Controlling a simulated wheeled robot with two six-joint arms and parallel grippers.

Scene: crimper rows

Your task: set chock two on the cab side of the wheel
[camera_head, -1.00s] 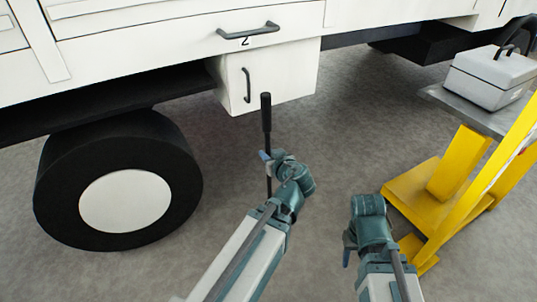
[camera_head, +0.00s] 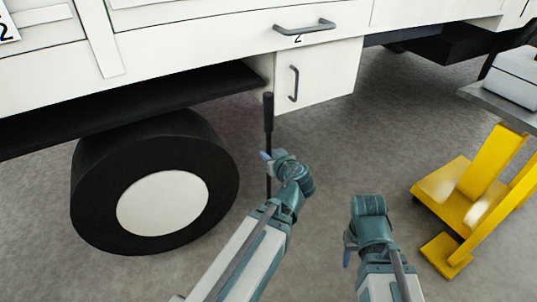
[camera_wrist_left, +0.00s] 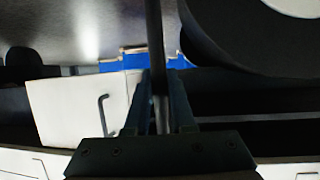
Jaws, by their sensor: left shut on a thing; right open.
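The wheel (camera_head: 100,160) of the white truck stands at the left, black with a white hub; its edge also shows at the top right of the left wrist view (camera_wrist_left: 225,45). My left gripper (camera_head: 268,160) is shut on an upright black rod with a thick grip (camera_head: 268,112), right of the wheel and apart from it. The rod also runs between the fingers in the left wrist view (camera_wrist_left: 155,40). Its lower end is hidden behind my left arm, and I cannot make out a chock on it. My right gripper (camera_head: 348,248) is open and empty.
The truck's white side (camera_head: 200,40) overhangs the wheel, with a white box (camera_head: 320,80) low behind the rod. A yellow stand (camera_head: 470,195) carries a grey shelf at the right. A blue shape (camera_wrist_left: 125,63) shows behind the rod. Grey floor between is clear.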

